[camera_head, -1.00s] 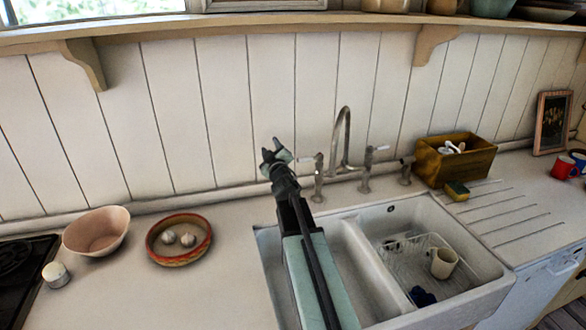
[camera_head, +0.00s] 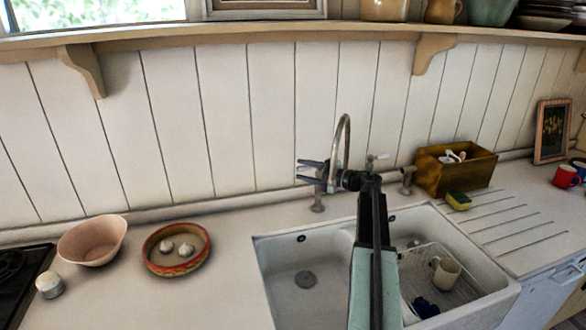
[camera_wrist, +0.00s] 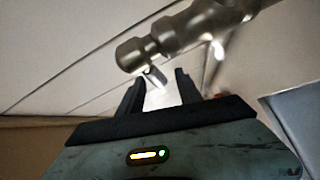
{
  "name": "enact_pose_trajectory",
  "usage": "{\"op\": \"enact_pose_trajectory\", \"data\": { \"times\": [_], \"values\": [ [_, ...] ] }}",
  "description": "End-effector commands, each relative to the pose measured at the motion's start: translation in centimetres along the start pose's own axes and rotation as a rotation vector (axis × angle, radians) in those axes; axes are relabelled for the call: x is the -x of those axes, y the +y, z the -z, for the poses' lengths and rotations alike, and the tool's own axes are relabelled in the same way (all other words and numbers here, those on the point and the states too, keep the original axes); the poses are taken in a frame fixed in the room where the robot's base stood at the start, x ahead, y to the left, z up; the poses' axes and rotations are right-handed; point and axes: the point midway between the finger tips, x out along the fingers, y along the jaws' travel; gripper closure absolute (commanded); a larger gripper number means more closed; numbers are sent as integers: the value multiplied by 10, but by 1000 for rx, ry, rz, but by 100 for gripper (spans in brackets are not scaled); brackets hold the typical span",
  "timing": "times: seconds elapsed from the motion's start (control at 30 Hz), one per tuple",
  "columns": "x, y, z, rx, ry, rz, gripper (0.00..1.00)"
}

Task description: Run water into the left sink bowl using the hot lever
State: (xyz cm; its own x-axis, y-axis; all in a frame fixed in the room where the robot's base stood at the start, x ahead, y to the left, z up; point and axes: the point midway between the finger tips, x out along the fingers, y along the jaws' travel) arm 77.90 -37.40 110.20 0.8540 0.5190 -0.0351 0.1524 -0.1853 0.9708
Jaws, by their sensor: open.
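The left tap pillar (camera_head: 317,203) stands behind the left sink bowl (camera_head: 283,263), whose pale floor and dark drain are visible. The arched spout (camera_head: 346,130) rises to its right. My gripper (camera_head: 304,171) is open, reaching in from the right at the top of the left pillar, fingers pointing left. In the wrist view, a pale lever (camera_wrist: 162,98) with a metal stem shows between the open fingers (camera_wrist: 161,84), under a rounded metal tap body (camera_wrist: 140,54). I cannot tell whether either finger touches the lever. In the head view it is mostly hidden by the gripper.
The right lever (camera_head: 378,157) stands close to my wrist. The right bowl holds a wire rack (camera_head: 415,262) and a mug (camera_head: 446,272). A wooden box (camera_head: 468,177) and sponge (camera_head: 458,200) stand right. A garlic dish (camera_head: 152,257) and pink bowl (camera_head: 92,241) are left.

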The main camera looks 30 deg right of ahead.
Motion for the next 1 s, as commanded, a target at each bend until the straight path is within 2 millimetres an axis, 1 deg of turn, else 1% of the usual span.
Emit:
{"op": "enact_pose_trajectory", "data": {
  "times": [0.03, 0.1, 0.23, 0.37, 0.57, 0.67, 0.7, 0.73, 1.0],
  "values": [
    [-11, 0, 0, 0, 3, 0, 58],
    [-24, 0, 0, 0, 2, 0, 58],
    [-41, 0, 0, 0, 2, -1, 58],
    [-47, 0, 0, 0, 1, -1, 58],
    [-48, 0, 1, 0, 1, -1, 58],
    [-48, 0, 1, 0, 2, -1, 83],
    [-48, 0, 1, 0, 2, -1, 95],
    [-48, 0, 1, 1, 2, -1, 100],
    [-48, 0, 2, 1, 3, 1, 100]
  ]
}}
